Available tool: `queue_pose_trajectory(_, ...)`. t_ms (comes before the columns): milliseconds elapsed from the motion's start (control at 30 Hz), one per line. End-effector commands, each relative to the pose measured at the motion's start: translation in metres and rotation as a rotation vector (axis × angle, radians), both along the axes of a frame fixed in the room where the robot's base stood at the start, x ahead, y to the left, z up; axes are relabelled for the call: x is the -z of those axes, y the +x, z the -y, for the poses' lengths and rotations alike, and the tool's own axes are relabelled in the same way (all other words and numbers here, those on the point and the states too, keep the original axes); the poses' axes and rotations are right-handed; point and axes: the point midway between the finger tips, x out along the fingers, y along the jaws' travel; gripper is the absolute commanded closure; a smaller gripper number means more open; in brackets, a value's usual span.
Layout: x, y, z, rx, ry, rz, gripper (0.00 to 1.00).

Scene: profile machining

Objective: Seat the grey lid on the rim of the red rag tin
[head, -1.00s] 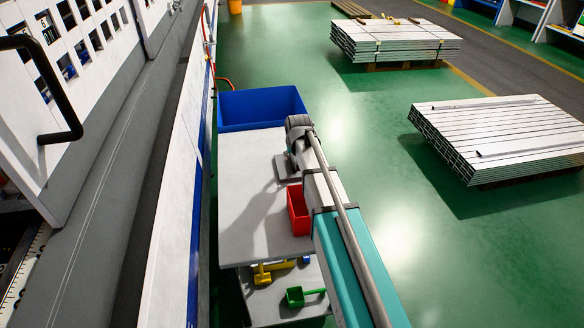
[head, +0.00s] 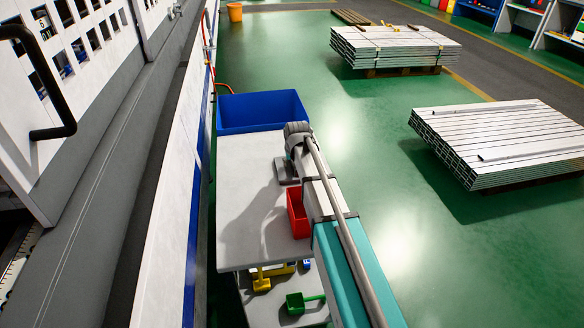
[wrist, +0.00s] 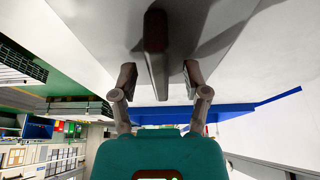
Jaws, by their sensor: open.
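The red rag tin (head: 298,213) stands open at the right edge of the grey cart top, beside my arm in the head view. The grey lid (head: 284,171) lies flat on the cart top just beyond the tin, partly covered by my arm. In the wrist view, an upright grey bar with a dark reddish end, seemingly the lid's grip (wrist: 155,45), stands between the fingers of my gripper (wrist: 159,68). The fingers are open, with a visible gap on each side of the bar. The gripper's fingers are hidden behind the arm in the head view.
A blue bin (head: 262,110) adjoins the cart's far end. The cart top (head: 245,225) is clear left of the tin. A lower shelf holds yellow and green items (head: 296,302). A white machine wall runs close along the left. Metal profile stacks (head: 500,140) lie right.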

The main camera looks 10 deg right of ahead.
Motion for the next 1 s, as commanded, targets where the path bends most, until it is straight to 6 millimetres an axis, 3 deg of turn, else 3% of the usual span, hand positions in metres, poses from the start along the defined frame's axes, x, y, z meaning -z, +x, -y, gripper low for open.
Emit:
queue_pose_trajectory(800,0.0051,0.0,-0.0003,0.0,0.0,0.0,0.4)
queue_pose_trajectory(1000,0.0048,-0.0001,-0.0004,0.0,0.0,-0.001,0.77)
